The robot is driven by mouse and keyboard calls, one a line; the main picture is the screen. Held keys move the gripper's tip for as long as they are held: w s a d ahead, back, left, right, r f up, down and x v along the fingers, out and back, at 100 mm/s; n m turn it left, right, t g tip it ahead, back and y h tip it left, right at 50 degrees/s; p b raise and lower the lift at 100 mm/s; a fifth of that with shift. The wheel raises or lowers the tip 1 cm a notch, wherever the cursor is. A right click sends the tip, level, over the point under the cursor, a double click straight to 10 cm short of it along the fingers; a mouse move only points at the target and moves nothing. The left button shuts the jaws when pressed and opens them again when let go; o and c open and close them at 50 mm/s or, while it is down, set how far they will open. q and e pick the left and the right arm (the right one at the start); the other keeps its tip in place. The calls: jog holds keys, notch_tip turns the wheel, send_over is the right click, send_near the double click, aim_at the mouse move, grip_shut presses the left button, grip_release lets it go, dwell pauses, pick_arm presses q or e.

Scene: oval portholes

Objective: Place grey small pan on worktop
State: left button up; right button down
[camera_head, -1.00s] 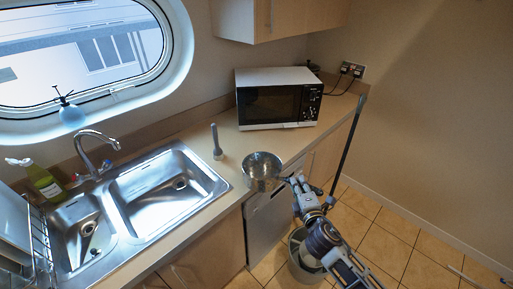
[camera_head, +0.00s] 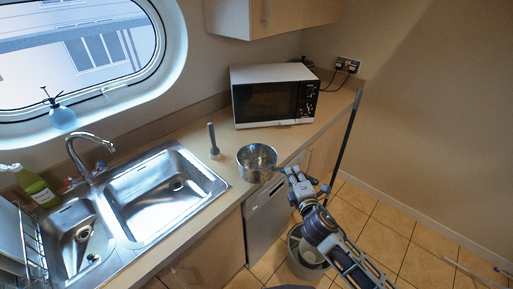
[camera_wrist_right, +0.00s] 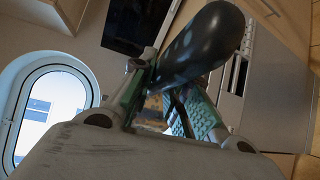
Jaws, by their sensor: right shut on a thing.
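The grey small pan (camera_head: 257,164) is a round metal pan, upright, at the front edge of the worktop (camera_head: 222,172), between the sink and the microwave. I cannot tell whether its base touches the worktop or hangs just above it. My right gripper (camera_head: 284,171) is at the pan's right side, shut on its handle. In the right wrist view the dark handle (camera_wrist_right: 200,45) lies between the fingers of my right gripper (camera_wrist_right: 172,100); the pan's bowl is hidden there. My left gripper is not in view.
A grey upright cylinder-handled item (camera_head: 213,142) stands left of the pan. The microwave (camera_head: 274,97) is behind it and the sink (camera_head: 165,190) to the left. A bin (camera_head: 305,255) stands on the floor below my right arm. A dark pole (camera_head: 345,140) leans at the worktop's right end.

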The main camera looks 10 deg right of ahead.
jog(key=shift+w+a+r, duration=0.1)
jog(key=shift+w+r, duration=0.4)
jog(key=shift+r, duration=0.2)
jog(key=shift+w+a+r+n+y+b, duration=0.4)
jog(key=shift+w+r+b, duration=1.6)
jog(key=shift+w+r, duration=2.4)
jog(key=shift+w+a+r+n+y+b, duration=0.1)
jog(key=shift+w+a+r+y+b, duration=0.35)
jog(key=shift+w+r+b, duration=3.8)
pick_arm(q)
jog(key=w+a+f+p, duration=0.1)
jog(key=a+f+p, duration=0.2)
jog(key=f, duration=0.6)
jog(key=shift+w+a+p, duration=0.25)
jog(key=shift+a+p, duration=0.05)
jog(key=shift+p, duration=0.05)
pick_arm(e)
jog(key=w+d+f+m+h, duration=0.1)
jog(key=d+f, duration=0.2)
jog(key=f, duration=0.3)
jog(key=w+d+f+m+h, duration=0.1)
jog(key=d+f+h, duration=0.1)
jog(key=f, duration=0.4)
jog(key=shift+w+d, duration=0.3)
jog(key=shift+d, duration=0.1)
jog(key=shift+h, duration=0.25)
jog(key=shift+f, duration=0.1)
